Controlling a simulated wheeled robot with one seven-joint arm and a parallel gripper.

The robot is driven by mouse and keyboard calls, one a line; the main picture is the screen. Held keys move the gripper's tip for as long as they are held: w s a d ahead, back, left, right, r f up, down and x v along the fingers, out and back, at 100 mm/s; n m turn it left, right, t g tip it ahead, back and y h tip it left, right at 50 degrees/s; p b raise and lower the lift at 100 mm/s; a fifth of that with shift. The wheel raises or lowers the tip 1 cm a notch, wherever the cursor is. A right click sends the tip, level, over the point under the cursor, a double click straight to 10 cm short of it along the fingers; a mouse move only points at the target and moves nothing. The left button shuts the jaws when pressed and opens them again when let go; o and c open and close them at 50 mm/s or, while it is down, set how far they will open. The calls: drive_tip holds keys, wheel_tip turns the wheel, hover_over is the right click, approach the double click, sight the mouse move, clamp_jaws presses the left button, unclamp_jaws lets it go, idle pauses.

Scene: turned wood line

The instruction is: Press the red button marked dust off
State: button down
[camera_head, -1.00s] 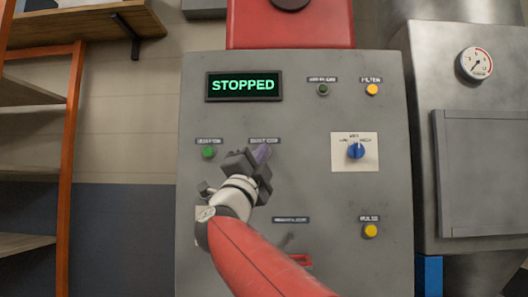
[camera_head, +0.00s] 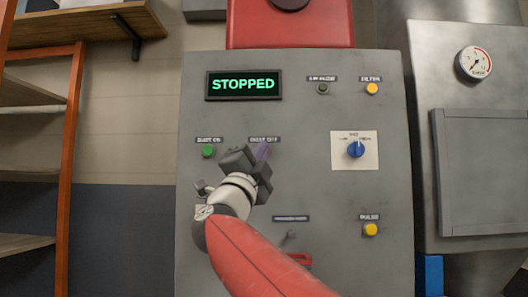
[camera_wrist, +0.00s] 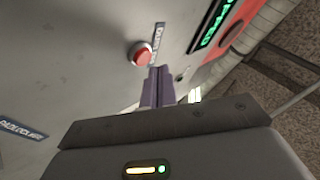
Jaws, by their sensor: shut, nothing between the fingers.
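The red button (camera_wrist: 141,54) shows in the wrist view, set in the grey panel beside a small label (camera_wrist: 157,42). In the head view the button is hidden behind my gripper, and the label reading dust off (camera_head: 264,140) shows just above it. My gripper (camera_head: 263,153) is shut and empty, with its purple fingers pointing at the panel just under that label. In the wrist view the shut fingertips (camera_wrist: 158,72) are close below and to the right of the button. I cannot tell whether they touch the panel. The display (camera_head: 243,85) reads STOPPED.
On the same panel are a green button (camera_head: 208,151), a blue knob (camera_head: 356,150), a yellow filter button (camera_head: 372,88) and a yellow pulse button (camera_head: 370,230). A red handle (camera_head: 300,259) sits low, partly behind my arm. A metal tank with a gauge (camera_head: 474,64) stands at right.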

drive_tip(key=s+b, duration=0.2)
drive_tip(key=s, duration=0.3)
drive_tip(key=shift+a, duration=0.1)
drive_tip(key=shift+n, duration=0.3)
idle(0.5)
drive_tip(key=s+d+f+n+g+y, duration=0.2)
drive_tip(key=s+f+n+g+y, duration=0.15)
drive_tip(key=f+n+y, duration=0.8)
drive_tip(key=s+d+f+n+g+y, duration=0.2)
drive_tip(key=f+n+g+y, duration=0.25)
drive_tip(key=f+n, duration=0.8)
drive_tip(key=s+d+f+m+g+h, duration=0.1)
drive_tip(key=s+d+f+g, duration=0.2)
drive_tip(key=s+f, duration=0.3)
drive_tip(key=s+d+f+m+g+h, duration=0.1)
drive_tip(key=s+d+f, duration=0.4)
drive_tip(key=f, duration=0.9)
drive_tip(key=s+d+f+m+g+h, duration=0.2)
drive_tip(key=s+d+f+g+h, duration=0.1)
drive_tip(key=s+f+g, duration=0.3)
wheel_tip(320, 180, down, 5)
drive_tip(key=shift+s+d+r, duration=0.15)
drive_tip(key=shift+s+d, duration=0.5)
drive_tip(key=shift+s, duration=0.4)
